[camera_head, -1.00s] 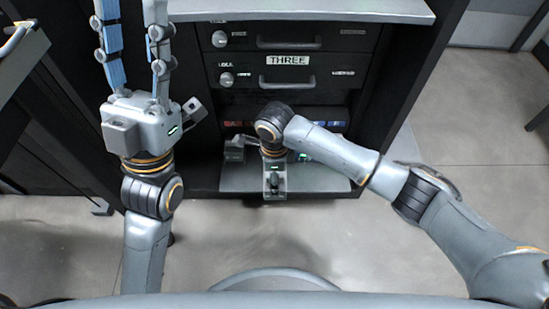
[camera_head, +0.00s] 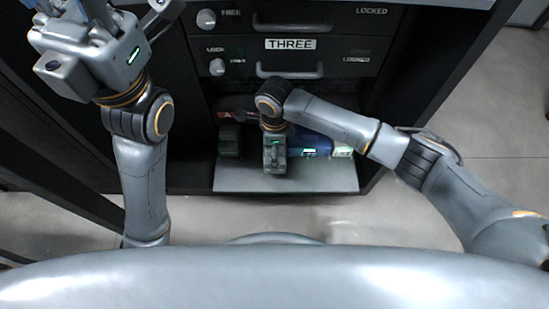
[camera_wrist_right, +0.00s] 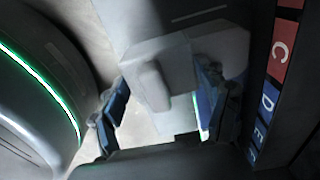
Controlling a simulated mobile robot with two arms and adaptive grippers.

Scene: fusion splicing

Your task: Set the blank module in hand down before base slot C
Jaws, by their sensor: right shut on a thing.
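The blank module (camera_wrist_right: 178,72) is a plain pale grey block with a raised part on its face. In the right wrist view it sits between the blue-padded fingers of my right gripper (camera_wrist_right: 165,100), which is shut on it. The red slot label C (camera_wrist_right: 281,50) is to the right of the module, apart from it. In the head view my right gripper (camera_head: 274,155) is over the pull-out shelf (camera_head: 290,180), and the arm hides most of the module. My left gripper (camera_head: 110,25) is raised at the upper left, its fingers apart and their tips cut off.
Blue labels D and E (camera_wrist_right: 267,103) follow C along the dark strip. Blue and pale units with green lights (camera_head: 318,147) stand right of my right gripper. A grey block (camera_head: 229,138) stands left. The drawer marked THREE (camera_head: 291,44) is above. The shelf's front is bare.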

